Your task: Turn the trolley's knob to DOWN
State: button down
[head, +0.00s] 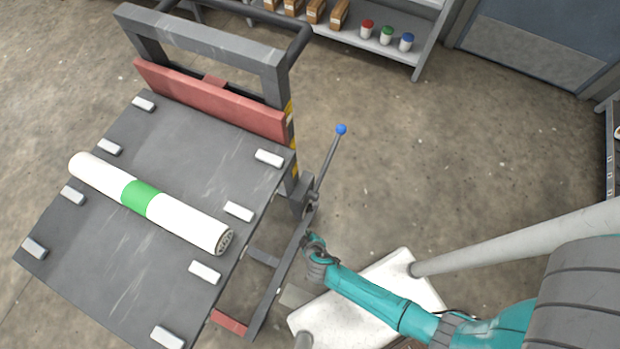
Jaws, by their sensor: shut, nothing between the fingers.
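The trolley (130,285) is a dark grey platform at the left with an upright frame and a red crossbar. A thin lever (328,163) with a blue ball (341,129) at its top leans up and right from the trolley's right side. A small dark fitting (309,203) sits at the lever's base. I cannot make out a knob marking or the word DOWN. My gripper (311,238) is shut and empty beside the trolley's right side rail, just below the lever's base. Whether it touches anything there is unclear.
A white roll with a green band (140,198) lies across the platform among several white blocks. A shelf (390,52) with boxes and red, green and blue jars stands at the back. A blue door (545,40) is at the upper right. The floor right of the lever is clear.

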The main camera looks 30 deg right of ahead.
aim_at(309, 211)
jog(key=shift+w+d+f, duration=0.8)
jog(key=shift+w+f, duration=0.55)
jog(key=shift+w+d+f, duration=0.85)
jog(key=shift+w+f, duration=0.45)
jog(key=shift+w, duration=0.1)
jog(key=shift+w+d+f, duration=0.8)
jog(key=shift+w+f, duration=0.55)
